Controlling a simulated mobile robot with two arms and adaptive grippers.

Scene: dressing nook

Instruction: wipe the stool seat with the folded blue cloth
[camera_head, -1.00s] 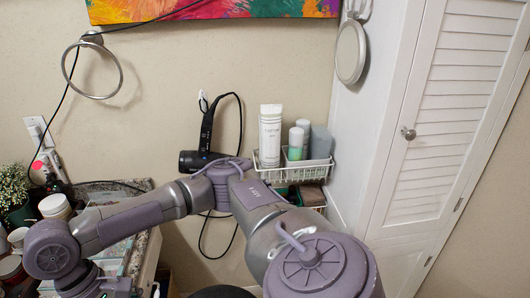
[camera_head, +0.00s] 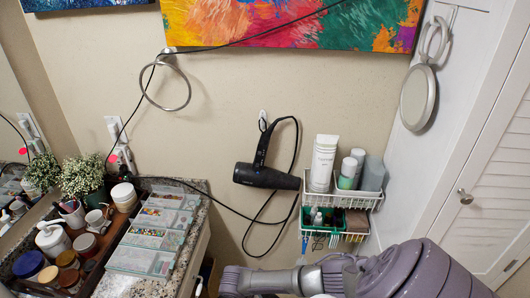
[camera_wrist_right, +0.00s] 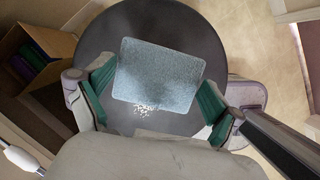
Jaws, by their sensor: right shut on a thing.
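The folded blue cloth (camera_wrist_right: 158,75) is a light blue, rounded square in the right wrist view. It lies over the dark round stool seat (camera_wrist_right: 95,38). My right gripper (camera_wrist_right: 160,92) has its green-padded fingers on either side of the cloth and is shut on it. A small patch of white specks (camera_wrist_right: 145,109) shows on the seat just below the cloth's near edge. I cannot tell whether the cloth touches the seat. The stool and cloth are not visible in the head view, and neither is my left gripper.
A cardboard box (camera_wrist_right: 28,45) with purple and green contents stands left of the stool. In the head view, a counter (camera_head: 185,262) crowded with jars and trays is at the left. A hair dryer (camera_head: 266,177) and a wire rack (camera_head: 360,200) hang on the wall.

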